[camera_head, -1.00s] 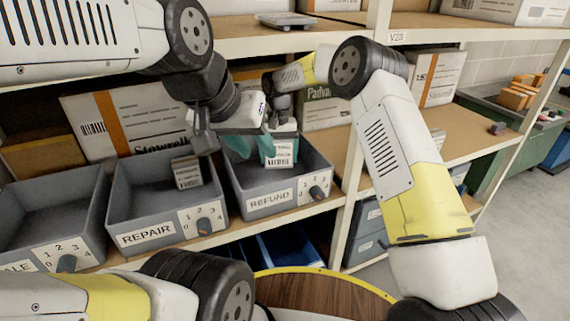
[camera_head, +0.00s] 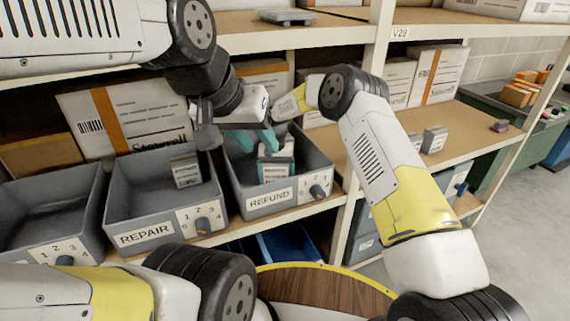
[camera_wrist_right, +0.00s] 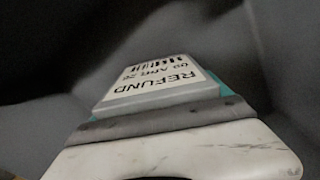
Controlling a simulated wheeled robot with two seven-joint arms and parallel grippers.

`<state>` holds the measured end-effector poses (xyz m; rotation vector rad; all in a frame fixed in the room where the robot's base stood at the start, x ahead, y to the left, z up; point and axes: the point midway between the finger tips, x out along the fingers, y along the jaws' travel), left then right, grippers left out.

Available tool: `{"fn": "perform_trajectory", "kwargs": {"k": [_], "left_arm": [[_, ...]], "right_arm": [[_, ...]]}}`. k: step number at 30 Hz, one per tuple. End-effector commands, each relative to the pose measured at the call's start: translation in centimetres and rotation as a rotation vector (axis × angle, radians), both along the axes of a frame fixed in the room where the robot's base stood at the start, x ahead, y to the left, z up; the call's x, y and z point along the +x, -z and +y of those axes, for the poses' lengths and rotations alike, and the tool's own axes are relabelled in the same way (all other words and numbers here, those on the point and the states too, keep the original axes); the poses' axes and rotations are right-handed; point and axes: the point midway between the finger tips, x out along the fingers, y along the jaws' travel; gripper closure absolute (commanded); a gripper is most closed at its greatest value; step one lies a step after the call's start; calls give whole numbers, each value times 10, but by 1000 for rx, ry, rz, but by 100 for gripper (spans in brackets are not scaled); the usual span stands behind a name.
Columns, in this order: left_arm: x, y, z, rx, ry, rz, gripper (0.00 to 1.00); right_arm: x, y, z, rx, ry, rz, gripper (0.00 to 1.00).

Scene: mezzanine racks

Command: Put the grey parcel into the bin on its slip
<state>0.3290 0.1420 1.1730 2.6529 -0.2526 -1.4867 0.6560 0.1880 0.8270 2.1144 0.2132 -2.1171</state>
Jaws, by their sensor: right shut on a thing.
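The grey parcel (camera_head: 277,170) is inside the grey REFUND bin (camera_head: 235,178), low between its walls. In the right wrist view the parcel (camera_wrist_right: 160,88) shows a white slip reading REFUND, with dark bin walls around it. Whether the parcel touches the bin floor is hidden.
The REPAIR bin (camera_head: 138,214) stands to the left with a small parcel (camera_head: 186,172) inside. Another grey bin (camera_head: 30,222) is at the far left. Cartons (camera_head: 125,115) stand behind. A rack post (camera_head: 362,200) is right of the REFUND bin. Small boxes (camera_head: 434,140) sit on the right shelf.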

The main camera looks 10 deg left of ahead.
Motion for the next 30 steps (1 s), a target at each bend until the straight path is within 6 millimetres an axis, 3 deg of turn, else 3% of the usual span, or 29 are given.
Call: {"fn": "perform_trajectory", "kwargs": {"k": [9, 10, 12, 20, 30], "left_arm": [[0, 0, 0, 0, 0, 0, 64], [0, 0, 0, 0, 0, 0, 64], [0, 0, 0, 0, 0, 0, 64], [0, 0, 0, 0, 0, 0, 64], [0, 0, 0, 0, 0, 0, 64]], "right_arm": [[0, 2, 1, 1, 0, -2, 70], [0, 2, 0, 0, 0, -1, 10], [0, 2, 0, 0, 0, -1, 0], [1, -1, 0, 1, 0, -2, 0], [1, -53, 1, 1, -1, -5, 0]]}}
